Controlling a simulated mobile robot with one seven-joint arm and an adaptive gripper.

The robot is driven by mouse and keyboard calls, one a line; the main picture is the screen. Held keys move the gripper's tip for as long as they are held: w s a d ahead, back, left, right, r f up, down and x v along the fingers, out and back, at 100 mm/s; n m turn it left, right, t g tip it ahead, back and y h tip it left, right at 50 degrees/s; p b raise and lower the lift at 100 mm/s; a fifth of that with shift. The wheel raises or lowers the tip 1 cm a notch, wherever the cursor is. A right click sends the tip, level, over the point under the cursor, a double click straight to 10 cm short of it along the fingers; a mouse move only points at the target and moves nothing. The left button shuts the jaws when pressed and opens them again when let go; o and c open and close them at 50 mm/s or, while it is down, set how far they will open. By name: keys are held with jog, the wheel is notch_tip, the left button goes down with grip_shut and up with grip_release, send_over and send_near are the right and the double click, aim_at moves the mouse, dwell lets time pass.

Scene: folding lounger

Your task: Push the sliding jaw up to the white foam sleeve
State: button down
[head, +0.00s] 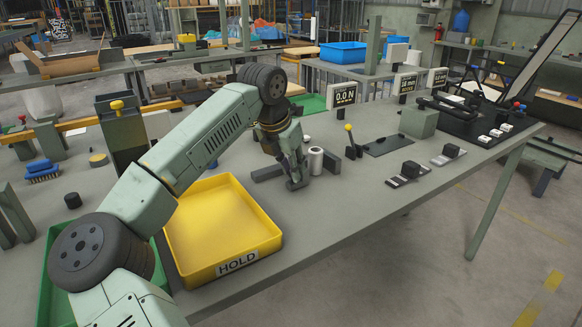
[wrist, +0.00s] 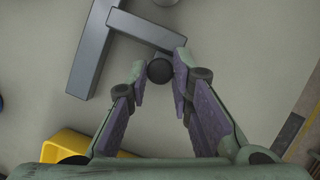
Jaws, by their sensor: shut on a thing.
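The white foam sleeve (head: 315,161) stands upright on the grey bench in the head view, just right of my gripper (head: 296,183). In the wrist view, two grey bars (wrist: 91,55) meet at an angle beyond my fingertips. My gripper (wrist: 160,68) points down, its fingers closed in on a round dark knob (wrist: 160,71) at the end of the shorter bar (wrist: 145,31). I cannot tell for sure which bar is the sliding jaw, or its gap to the sleeve.
A yellow HOLD tray (head: 222,225) lies in front, left of my gripper. A lever with a yellow knob (head: 349,142), a dark plate (head: 388,144) and small display boxes (head: 343,95) stand to the right. The bench's front edge is near, with bare surface before the sleeve.

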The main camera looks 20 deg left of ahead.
aim_at(308, 184)
jog(key=w+d, duration=0.1)
jog(key=w, duration=0.1)
jog(key=w+d, duration=0.2)
jog(key=shift+d, duration=0.1)
jog(key=c, duration=1.4)
grip_release()
jog(key=shift+w+d, duration=0.1)
jog(key=shift+s+r, duration=0.2)
jog(key=shift+r, duration=0.1)
jog(key=v, duration=1.1)
jog(key=shift+r, duration=0.15)
